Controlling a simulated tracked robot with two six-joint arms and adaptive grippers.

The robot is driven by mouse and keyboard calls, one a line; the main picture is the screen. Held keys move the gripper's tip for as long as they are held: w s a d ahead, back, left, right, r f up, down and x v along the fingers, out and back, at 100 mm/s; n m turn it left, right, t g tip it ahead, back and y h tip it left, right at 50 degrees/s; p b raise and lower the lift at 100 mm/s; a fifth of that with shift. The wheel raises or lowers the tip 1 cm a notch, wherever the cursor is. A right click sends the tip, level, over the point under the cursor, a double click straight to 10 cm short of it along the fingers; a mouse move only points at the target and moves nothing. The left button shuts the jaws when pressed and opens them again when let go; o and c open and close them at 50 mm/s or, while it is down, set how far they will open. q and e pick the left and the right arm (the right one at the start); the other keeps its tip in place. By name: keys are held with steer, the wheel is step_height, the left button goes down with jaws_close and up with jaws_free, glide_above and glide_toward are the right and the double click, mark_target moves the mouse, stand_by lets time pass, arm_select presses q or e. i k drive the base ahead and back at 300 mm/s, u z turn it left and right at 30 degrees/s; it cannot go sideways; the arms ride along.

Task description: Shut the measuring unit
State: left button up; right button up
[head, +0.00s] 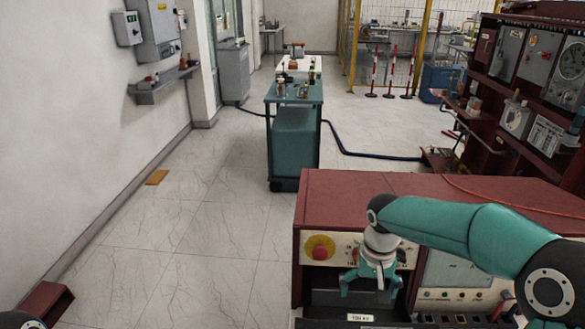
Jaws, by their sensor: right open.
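The red-topped cabinet (440,190) stands at the lower right, with a cream front panel. I take the dark drawer-like unit (322,297) low in its front to be the measuring unit. It juts out toward me, and a small label (360,317) sits on its front edge. Its lower part is cut off by the picture's edge. My right gripper (371,284) is open and empty, pointing down over this unit in front of the panel. I cannot tell if it touches the unit. My left gripper is out of view.
A red button on a yellow plate (320,248) is on the panel beside my right gripper. A green cart (293,140) stands farther back. A black cable (370,155) crosses the floor. The tiled floor (190,250) left of the cabinet is mostly clear.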

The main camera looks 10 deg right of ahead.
mark_target(324, 307)
steer(key=k, duration=1)
